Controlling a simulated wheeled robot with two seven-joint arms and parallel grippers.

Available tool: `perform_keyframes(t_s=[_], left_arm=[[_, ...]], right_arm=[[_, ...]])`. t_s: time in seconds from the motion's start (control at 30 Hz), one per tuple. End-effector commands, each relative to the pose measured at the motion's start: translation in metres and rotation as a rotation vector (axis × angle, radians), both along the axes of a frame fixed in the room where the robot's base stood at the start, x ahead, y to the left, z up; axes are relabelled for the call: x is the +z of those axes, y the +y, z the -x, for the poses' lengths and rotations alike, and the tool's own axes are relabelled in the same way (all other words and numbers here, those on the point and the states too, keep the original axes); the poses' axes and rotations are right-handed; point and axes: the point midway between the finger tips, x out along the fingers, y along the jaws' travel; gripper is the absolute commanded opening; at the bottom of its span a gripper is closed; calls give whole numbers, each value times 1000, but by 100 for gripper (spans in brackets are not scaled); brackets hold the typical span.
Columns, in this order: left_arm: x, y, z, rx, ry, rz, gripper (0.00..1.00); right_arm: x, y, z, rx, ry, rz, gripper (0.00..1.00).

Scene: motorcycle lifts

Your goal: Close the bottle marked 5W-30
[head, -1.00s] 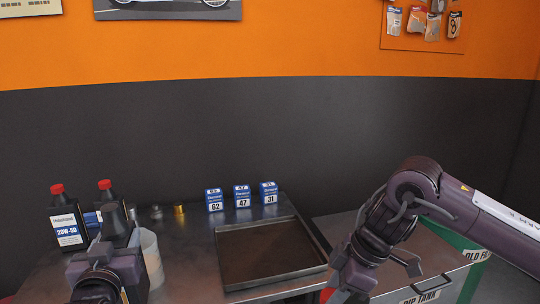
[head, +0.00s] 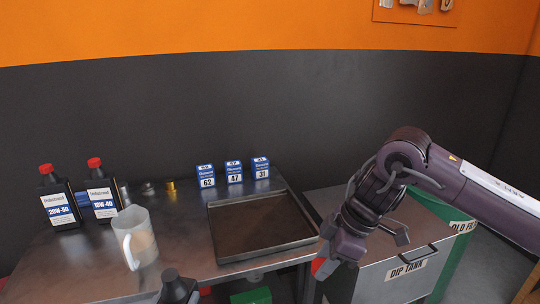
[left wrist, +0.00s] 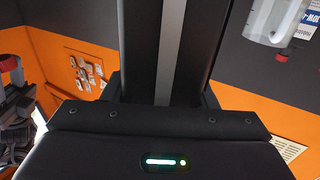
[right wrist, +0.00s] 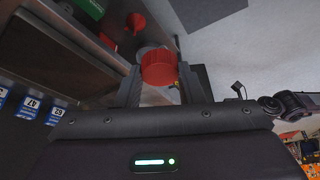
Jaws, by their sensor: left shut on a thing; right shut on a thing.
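A black bottle with no cap on it shows its dark top (head: 178,287) at the bottom edge of the head view. In the left wrist view the black bottle (left wrist: 190,45), with a grey stripe down its side, fills the space between the fingers. My left gripper (left wrist: 162,88) is shut on it. Its label is hidden, so I cannot read its marking. My right gripper (right wrist: 158,82) is shut on a red cap (right wrist: 158,68). In the head view the red cap (head: 319,266) is low at centre right, apart from the bottle and to its right.
Capped bottles marked 20W-50 (head: 59,205) and 10W-40 (head: 102,195) stand at the back left of the bench. A clear jug (head: 138,240) stands in front of them. A tray (head: 225,232) and three filter boxes (head: 234,173) are further right. The dip tank (head: 405,268) stands at right.

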Motion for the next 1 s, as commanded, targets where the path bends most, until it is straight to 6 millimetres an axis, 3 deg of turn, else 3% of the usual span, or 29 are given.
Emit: perform_keyframes(t_s=[0.33,0.57,1.0], left_arm=[[11,4,-6,167,-2,6,0],[11,4,-6,158,-3,0,0],[11,4,-6,158,-3,0,0]], right_arm=[[-1,-1,1,-12,1,1,14],[-21,-24,10,-353,-1,1,14],[-52,-68,35,-1142,-5,3,14]])
